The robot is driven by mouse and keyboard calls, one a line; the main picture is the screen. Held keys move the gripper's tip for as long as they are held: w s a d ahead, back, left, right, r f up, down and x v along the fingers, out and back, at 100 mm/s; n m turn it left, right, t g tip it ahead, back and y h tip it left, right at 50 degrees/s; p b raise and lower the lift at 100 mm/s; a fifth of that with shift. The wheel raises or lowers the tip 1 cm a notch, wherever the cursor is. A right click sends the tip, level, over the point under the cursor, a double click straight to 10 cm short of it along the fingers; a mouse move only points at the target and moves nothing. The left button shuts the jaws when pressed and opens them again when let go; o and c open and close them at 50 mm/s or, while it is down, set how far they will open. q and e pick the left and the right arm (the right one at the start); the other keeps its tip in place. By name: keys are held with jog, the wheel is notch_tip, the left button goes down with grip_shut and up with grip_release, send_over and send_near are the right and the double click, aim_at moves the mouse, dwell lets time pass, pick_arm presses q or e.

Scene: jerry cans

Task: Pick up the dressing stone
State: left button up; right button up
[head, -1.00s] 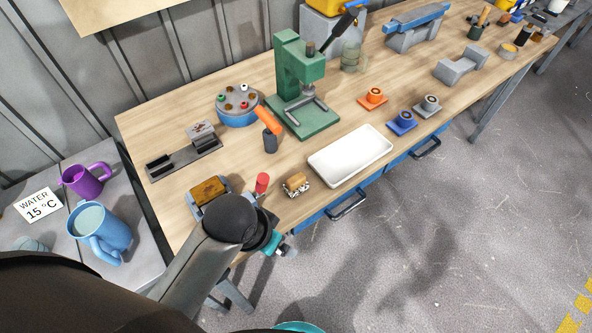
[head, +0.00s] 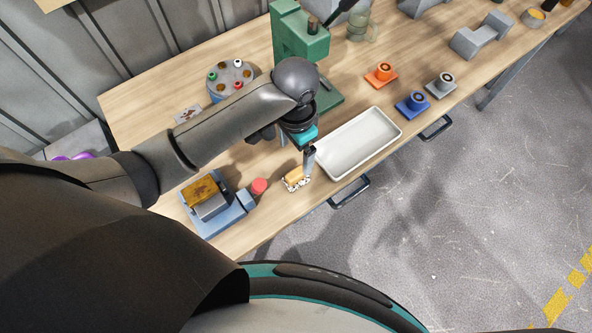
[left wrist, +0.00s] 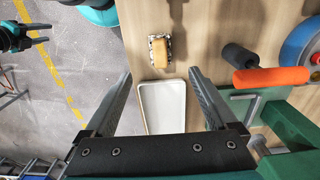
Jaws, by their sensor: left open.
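A small tan block (head: 295,175), which looks like the dressing stone, sits on a black-and-white speckled base near the table's front edge. It also shows in the left wrist view (left wrist: 161,51), just beyond the fingertips and roughly centred between them. My left gripper (head: 308,154) is above the table beside the block, pointing down; its fingers (left wrist: 161,78) are wide apart with nothing between them. My right gripper (left wrist: 40,33) shows small at the upper left of the left wrist view, away from the table, its fingers apart and empty.
A white tray (head: 345,160) lies right of the block. A blue fixture with a brown-topped block (head: 203,190) and a red cylinder (head: 259,186) are to the left. A green press (head: 300,40) stands behind. The orange-handled tool (left wrist: 268,80) is near the left gripper.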

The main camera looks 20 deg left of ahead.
aim_at(296, 173)
pick_arm(q)
notch_tip(296, 173, down, 7)
jog(key=shift+s+b, duration=0.1)
jog(key=shift+b, duration=0.4)
jog(key=shift+w+f+b, duration=0.2)
jog(key=shift+f+b, duration=0.35)
jog(key=shift+f, duration=2.6)
pick_arm(e)
jog(key=shift+s+f, duration=0.25)
jog(key=shift+f, duration=0.9)
pick_arm(q)
grip_shut()
